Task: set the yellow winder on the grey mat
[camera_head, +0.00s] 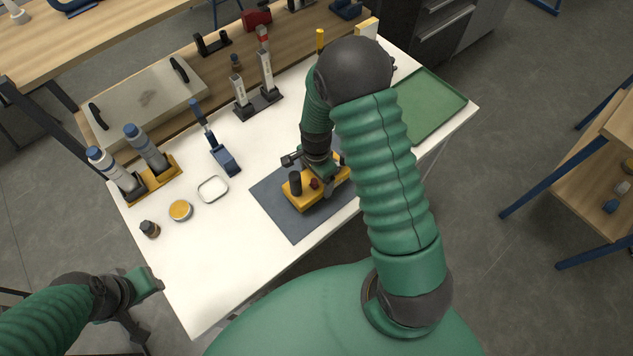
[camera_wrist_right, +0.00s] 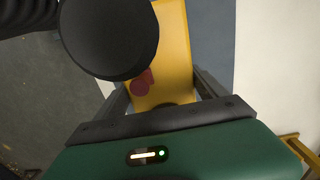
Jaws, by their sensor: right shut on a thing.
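The yellow winder (camera_head: 300,197) has a black knob and a red button on top. It is at the grey mat (camera_head: 292,226) on the white table; I cannot tell whether it rests on the mat or hangs just above it. My right gripper (camera_head: 318,172) is shut on the winder from above. In the right wrist view the yellow body (camera_wrist_right: 174,45) lies between the two dark fingers, and the black knob (camera_wrist_right: 108,38) hides part of it. My left gripper (camera_head: 140,305) is off the table's near left edge, away from the winder, its jaws unclear.
A green tray (camera_head: 430,108) is at the table's right end. Two grey bottles stand in a yellow holder (camera_head: 163,178) at the left. A blue tool (camera_head: 224,160), a white-rimmed dish (camera_head: 212,189), a yellow tin (camera_head: 180,211) and a small dark jar (camera_head: 149,229) lie left of the mat.

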